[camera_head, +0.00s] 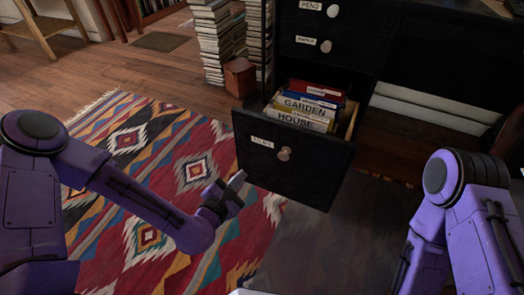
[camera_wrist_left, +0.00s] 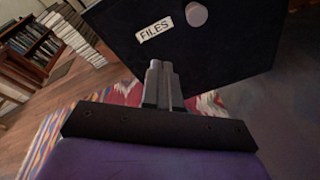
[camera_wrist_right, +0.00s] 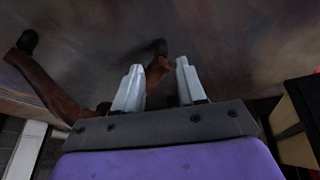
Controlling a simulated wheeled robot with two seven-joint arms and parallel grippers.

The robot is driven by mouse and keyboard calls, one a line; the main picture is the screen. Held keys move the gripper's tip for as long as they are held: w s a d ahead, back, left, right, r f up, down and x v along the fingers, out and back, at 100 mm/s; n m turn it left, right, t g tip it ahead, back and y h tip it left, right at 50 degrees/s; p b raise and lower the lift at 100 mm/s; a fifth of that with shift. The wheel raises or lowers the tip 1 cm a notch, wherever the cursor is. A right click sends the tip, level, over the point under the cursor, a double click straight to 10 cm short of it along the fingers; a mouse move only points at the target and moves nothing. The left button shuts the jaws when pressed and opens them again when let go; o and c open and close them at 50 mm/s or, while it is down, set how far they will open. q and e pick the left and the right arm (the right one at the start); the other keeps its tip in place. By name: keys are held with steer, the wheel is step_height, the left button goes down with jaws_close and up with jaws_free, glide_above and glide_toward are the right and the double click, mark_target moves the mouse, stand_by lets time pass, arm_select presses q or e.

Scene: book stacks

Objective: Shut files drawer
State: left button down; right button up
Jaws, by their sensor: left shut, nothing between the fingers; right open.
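The black files drawer (camera_head: 303,165) stands pulled open at the bottom of the desk. Its front bears a FILES label and a round knob (camera_head: 284,154). Books (camera_head: 305,107) lie inside, one reading GARDEN HOUSE. My left gripper (camera_head: 239,180) is shut and empty, just in front of the drawer's lower left corner. In the left wrist view its fingers (camera_wrist_left: 159,68) point at the drawer front (camera_wrist_left: 225,45), below the label; I cannot tell whether they touch. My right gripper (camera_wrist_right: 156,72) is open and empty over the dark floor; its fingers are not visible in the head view.
Two shut drawers, pens (camera_head: 318,10) and another (camera_head: 325,46), sit above. Stacked books (camera_head: 216,45) and a small brown box (camera_head: 240,77) stand left of the desk. A patterned rug (camera_head: 150,150) covers the floor. Brown curved wooden legs (camera_wrist_right: 45,85) show in the right wrist view.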

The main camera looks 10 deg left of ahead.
arm_select(q)
step_height(320, 180, up, 4)
steer(key=w+r+n+t+h, duration=0.1)
steer(key=n+t, duration=0.1)
steer(key=n, duration=0.3)
steer(key=n+b, duration=0.1)
steer(key=n, duration=0.1)
glide_toward(266, 125)
steer(key=b+x, duration=0.1)
steer(key=x, duration=0.5)
steer(key=shift+s+d+f+b, duration=0.1)
steer(key=shift+b, duration=0.3)
steer(key=shift+w+d, duration=0.1)
steer(key=shift+w, duration=0.4)
arm_select(e)
steer(key=shift+n+g+y, duration=0.6)
steer(key=shift+n+g, duration=0.3)
steer(key=f, duration=0.1)
steer(key=s+f, duration=0.2)
steer(key=shift+a+f, duration=0.2)
steer(key=shift+a, duration=0.15)
